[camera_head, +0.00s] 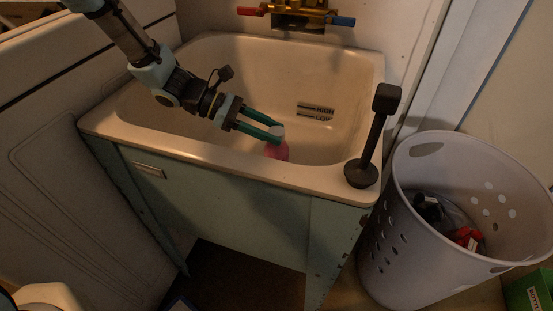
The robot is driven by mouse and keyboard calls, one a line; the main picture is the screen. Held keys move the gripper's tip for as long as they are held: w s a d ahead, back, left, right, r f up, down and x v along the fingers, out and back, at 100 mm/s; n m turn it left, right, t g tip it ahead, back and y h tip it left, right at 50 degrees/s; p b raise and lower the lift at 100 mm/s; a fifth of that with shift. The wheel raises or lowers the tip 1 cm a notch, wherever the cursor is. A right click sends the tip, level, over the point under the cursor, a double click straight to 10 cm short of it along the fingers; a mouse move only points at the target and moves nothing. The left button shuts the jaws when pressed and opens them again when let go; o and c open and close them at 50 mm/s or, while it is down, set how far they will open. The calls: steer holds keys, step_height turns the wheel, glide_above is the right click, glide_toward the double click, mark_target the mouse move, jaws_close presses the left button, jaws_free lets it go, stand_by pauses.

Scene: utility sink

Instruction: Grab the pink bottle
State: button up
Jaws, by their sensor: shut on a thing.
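The pink bottle (277,151) is in the utility sink basin, near its front wall. Its pink body shows below my fingers, and a whitish top (278,131) shows between the fingertips. The sink's front rim hides its lower part. My gripper (277,134) reaches in from the upper left over the basin, with its two teal fingers shut on the top of the bottle. I cannot tell whether the bottle touches the basin floor.
The beige sink (200,151) has a raised rim around it. A black plunger-like tool (361,173) stands on the front right rim. A brass faucet (297,14) is on the back wall. A white laundry basket (410,235) holding clothes stands at right. A white appliance (50,150) is at left.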

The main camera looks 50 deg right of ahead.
jaws_close()
stand_by(0.4)
